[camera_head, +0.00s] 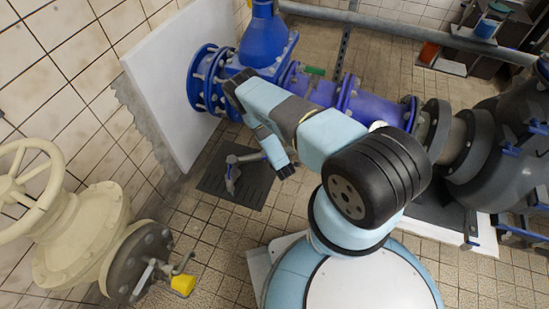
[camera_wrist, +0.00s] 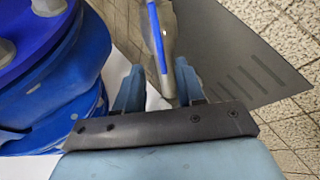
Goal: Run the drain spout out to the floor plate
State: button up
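The drain spout (camera_head: 232,174) is a grey metal piece with a blue strip, low over the dark floor plate (camera_head: 258,194) in the head view. In the wrist view the grey spout (camera_wrist: 166,25) and its blue strip run down between my fingers. My gripper (camera_wrist: 159,78) has its two blue-grey fingers apart, one on each side of the spout's near end. The right finger looks close to it; a gap shows on the left. Contact cannot be told. In the head view my gripper (camera_head: 268,155) is right of the spout, partly hidden by my wrist. The plate (camera_wrist: 235,50) lies beyond.
A blue flanged pipe (camera_head: 205,80) stands against the white wall panel (camera_head: 170,90), close on the left in the wrist view. A cream valve (camera_head: 80,235) with a handwheel and yellow-tipped lever is at lower left. Tiled floor (camera_head: 205,245) is clear between valve and plate.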

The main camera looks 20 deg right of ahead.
jog(key=x, duration=0.9)
